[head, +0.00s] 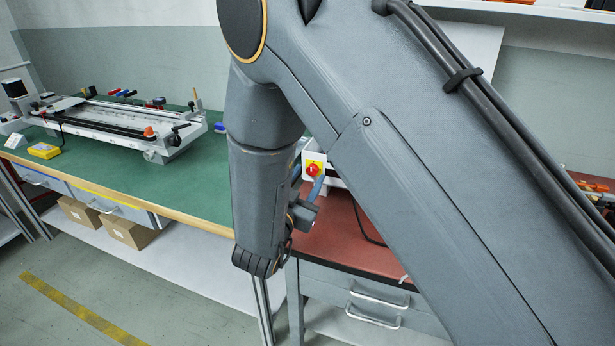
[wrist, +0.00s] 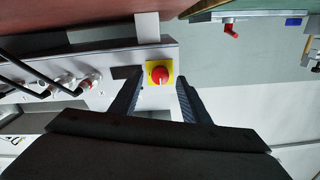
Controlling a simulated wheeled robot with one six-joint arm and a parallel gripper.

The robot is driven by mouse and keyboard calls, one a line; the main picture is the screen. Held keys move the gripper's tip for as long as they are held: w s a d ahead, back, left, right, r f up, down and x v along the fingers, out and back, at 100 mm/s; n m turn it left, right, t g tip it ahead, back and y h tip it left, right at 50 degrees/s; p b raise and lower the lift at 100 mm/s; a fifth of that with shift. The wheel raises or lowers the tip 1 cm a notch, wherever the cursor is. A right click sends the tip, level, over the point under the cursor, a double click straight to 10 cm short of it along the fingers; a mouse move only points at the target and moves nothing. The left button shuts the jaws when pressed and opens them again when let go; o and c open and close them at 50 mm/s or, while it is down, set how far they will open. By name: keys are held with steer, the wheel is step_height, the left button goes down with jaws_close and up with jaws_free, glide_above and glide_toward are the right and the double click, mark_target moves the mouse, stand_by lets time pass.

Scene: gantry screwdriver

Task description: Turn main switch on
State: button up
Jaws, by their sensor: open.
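The main switch is a red round knob on a yellow plate. In the head view the main switch (head: 312,169) shows just right of my forearm, above the red bench top. In the wrist view the main switch (wrist: 160,75) sits on the end of a light grey housing (wrist: 120,57). My gripper (wrist: 157,85) is open and empty, with one finger on each side of the switch in the picture. I cannot tell how far the fingertips are from the knob. In the head view my arm hides most of the housing.
A green-topped bench (head: 205,180) on the left carries a long fixture (head: 110,122) and a small yellow box (head: 44,151). A red-topped bench (head: 350,235) with drawers stands behind my arm. Cables plug into the housing at left in the wrist view. The floor at front left is clear.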

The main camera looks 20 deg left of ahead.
steer(key=shift+w, duration=0.4)
steer(key=c, duration=1.1)
steer(key=shift+o, duration=0.2)
